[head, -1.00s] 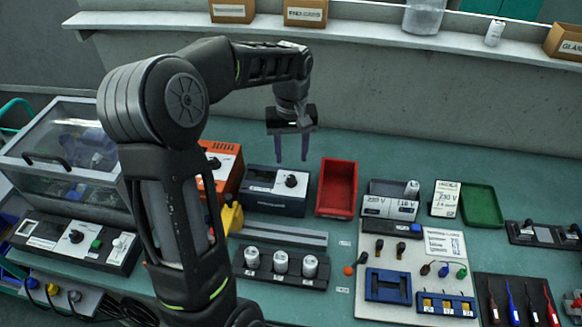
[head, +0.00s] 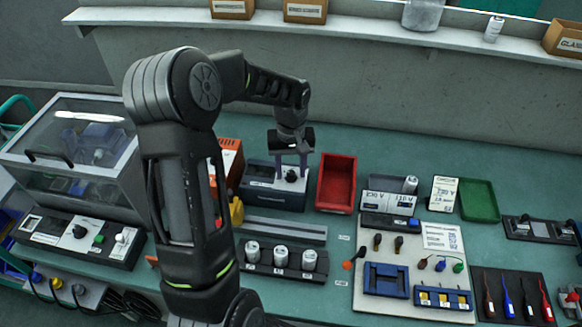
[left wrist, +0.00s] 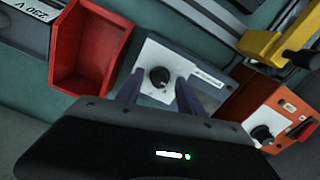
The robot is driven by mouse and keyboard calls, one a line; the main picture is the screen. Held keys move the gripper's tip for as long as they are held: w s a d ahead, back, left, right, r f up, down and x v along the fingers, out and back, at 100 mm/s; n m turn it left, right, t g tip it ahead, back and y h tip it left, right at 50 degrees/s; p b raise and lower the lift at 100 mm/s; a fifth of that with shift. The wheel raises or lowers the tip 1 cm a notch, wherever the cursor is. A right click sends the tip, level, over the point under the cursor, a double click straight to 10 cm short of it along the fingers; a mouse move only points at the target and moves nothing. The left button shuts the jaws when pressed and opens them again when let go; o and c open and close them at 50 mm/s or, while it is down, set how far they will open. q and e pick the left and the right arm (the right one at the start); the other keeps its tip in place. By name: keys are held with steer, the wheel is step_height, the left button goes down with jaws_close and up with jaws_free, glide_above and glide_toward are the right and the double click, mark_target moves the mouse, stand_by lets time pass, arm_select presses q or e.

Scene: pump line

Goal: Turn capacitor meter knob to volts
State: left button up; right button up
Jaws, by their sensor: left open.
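The capacitor meter is the dark grey box (head: 262,197) with a light top panel and a round black knob (head: 291,175), left of the red bin in the head view. In the left wrist view, the knob (left wrist: 160,77) sits on the white panel between my fingers, its pointer mark too small to read. My left gripper (head: 292,177) is open with its fingers pointing down, one on each side of the knob. A gap shows around the knob in the left wrist view (left wrist: 156,92), and I cannot tell whether either finger touches it. My right gripper is not in view.
A red bin (head: 353,183) stands close to the right of the meter. An orange device (head: 229,160) with its own knob stands close to the left. A rack with white capacitors (head: 281,272) lies in front. A clear-lidded box (head: 40,125) stands at the far left.

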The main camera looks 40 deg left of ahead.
arm_select(q)
steer(key=shift+c, duration=0.5)
jaws_close()
steer(key=shift+m, duration=0.5)
steer(key=m+b, duration=0.1)
steer(key=m, duration=0.2)
steer(key=shift+m+b, duration=0.65)
steer(key=shift+m, duration=1.75)
steer(key=shift+o, duration=0.5)
jaws_free()
